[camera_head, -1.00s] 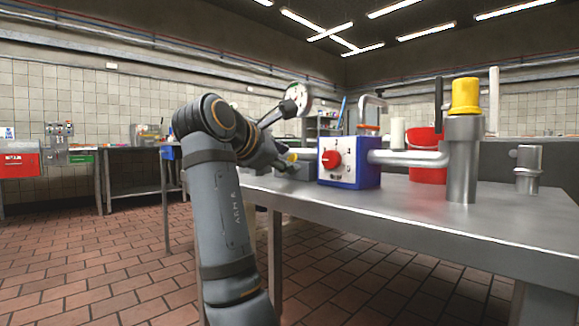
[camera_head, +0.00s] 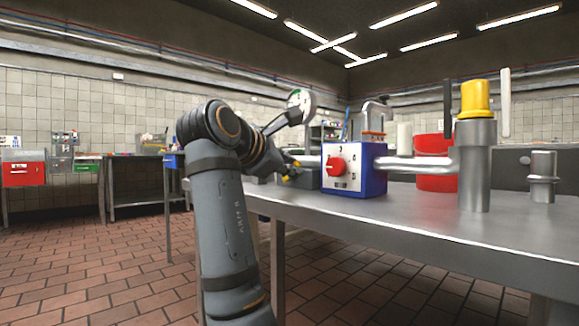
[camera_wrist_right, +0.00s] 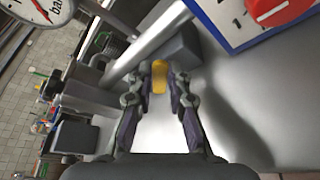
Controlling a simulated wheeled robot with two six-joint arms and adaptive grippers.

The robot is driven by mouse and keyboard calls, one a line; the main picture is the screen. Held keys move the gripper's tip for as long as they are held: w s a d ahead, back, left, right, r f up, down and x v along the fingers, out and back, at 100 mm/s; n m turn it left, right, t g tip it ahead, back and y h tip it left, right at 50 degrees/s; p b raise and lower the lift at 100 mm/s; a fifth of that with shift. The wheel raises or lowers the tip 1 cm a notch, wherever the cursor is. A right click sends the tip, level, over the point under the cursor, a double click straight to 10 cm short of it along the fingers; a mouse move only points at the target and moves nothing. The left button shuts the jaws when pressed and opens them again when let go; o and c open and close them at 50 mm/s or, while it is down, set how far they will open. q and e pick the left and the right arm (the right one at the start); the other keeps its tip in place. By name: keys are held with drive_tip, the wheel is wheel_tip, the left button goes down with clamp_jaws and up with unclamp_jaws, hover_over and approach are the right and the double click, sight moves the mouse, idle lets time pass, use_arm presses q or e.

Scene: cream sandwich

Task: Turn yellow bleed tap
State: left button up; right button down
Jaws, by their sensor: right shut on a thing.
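The yellow bleed tap (camera_wrist_right: 159,77) shows in the right wrist view between the two fingertips, beside a metal pipe (camera_wrist_right: 146,44). My right gripper (camera_wrist_right: 159,73) is shut on it, one finger on each side. In the head view my right gripper (camera_head: 289,172) is small and dark, left of the blue and white box, and it mostly hides the tap. My left gripper is in neither view.
The blue box with a red knob (camera_head: 336,166) stands right of my gripper on the steel table (camera_head: 400,215). A round gauge (camera_head: 298,98) is above. A red bucket (camera_head: 436,175) and a yellow-capped cylinder (camera_head: 475,165) stand further right.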

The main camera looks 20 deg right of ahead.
drive_tip(key=shift+f+b, duration=0.25)
drive_tip(key=shift+b, duration=0.1)
drive_tip(key=m+t+b, duration=0.1)
drive_tip(key=b, duration=0.1)
drive_tip(key=f+m+b, duration=0.1)
drive_tip(key=shift+s+d+f+m+t+b, duration=0.1)
drive_tip(key=shift+s+f+m+t+b, duration=0.15)
drive_tip(key=shift+s+m+t+b, duration=0.15)
drive_tip(key=shift+r, duration=0.25)
drive_tip(key=c, duration=1.3)
unclamp_jaws()
drive_tip(key=shift+r+h, duration=0.3)
drive_tip(key=shift+r, duration=0.1)
wheel_tip(320, 180, up, 9)
drive_tip(key=shift+r, duration=0.1)
